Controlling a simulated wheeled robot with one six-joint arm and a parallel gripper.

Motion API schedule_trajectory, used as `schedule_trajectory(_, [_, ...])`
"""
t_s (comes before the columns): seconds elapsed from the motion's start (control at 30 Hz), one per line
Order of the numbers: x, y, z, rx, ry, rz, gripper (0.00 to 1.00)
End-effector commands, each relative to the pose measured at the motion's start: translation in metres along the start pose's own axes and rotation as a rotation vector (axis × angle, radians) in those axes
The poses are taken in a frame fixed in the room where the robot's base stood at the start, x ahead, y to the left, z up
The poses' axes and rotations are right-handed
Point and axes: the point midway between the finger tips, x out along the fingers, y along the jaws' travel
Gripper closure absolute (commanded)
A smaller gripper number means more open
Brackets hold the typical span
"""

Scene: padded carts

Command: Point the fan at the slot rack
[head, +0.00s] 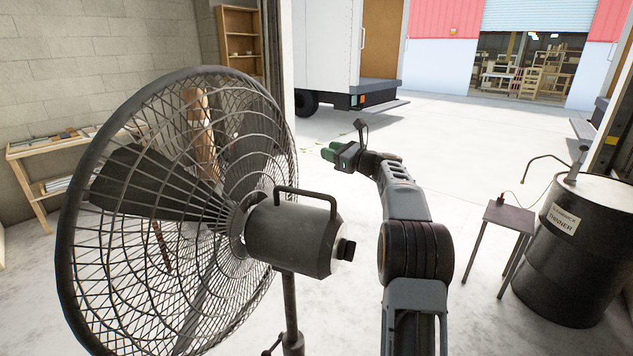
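The black pedestal fan (300,240) stands large at the left front. Its round wire cage (178,215) faces left, with the motor housing and top handle toward the right. Its pole drops below the housing; the base is out of view. I cannot single out a slot rack for certain; an upright wooden piece (201,130) shows partly through the cage. My gripper (338,152) is at the end of my raised arm, right of the fan and beyond it, apart from the handle. Green parts show at its tip; its opening is too small to judge.
A wooden workbench (30,147) stands by the left wall, and a wooden shelf (240,42) stands behind. A small table (508,216) and a black drum (572,250) stand at the right. A white truck (328,45) is outside. The middle floor is clear.

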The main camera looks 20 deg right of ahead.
Motion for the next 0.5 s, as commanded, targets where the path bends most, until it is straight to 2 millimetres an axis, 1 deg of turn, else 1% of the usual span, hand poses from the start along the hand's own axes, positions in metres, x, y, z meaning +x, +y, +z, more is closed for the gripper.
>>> schedule_trajectory(0.03, [0.009,0.031,0.054,-0.093,-0.003,0.066,0.62])
schedule_trajectory(0.07, [0.013,0.051,0.079,-0.143,0.007,0.113,0.60])
schedule_trajectory(0.1, [0.013,0.081,0.111,-0.210,0.032,0.179,0.60])
schedule_trajectory(0.17, [0.008,0.124,0.150,-0.298,0.091,0.277,0.60])
schedule_trajectory(0.2, [0.000,0.152,0.172,-0.348,0.144,0.336,0.60])
schedule_trajectory(0.27, [-0.016,0.186,0.195,-0.406,0.240,0.404,0.60])
schedule_trajectory(0.3, [-0.029,0.204,0.206,-0.434,0.312,0.436,0.60])
schedule_trajectory(0.33, [-0.040,0.215,0.212,-0.451,0.370,0.451,0.60])
schedule_trajectory(0.4, [-0.065,0.234,0.222,-0.472,0.507,0.465,0.60])
schedule_trajectory(0.5, [-0.100,0.247,0.226,-0.463,0.702,0.440,0.60])
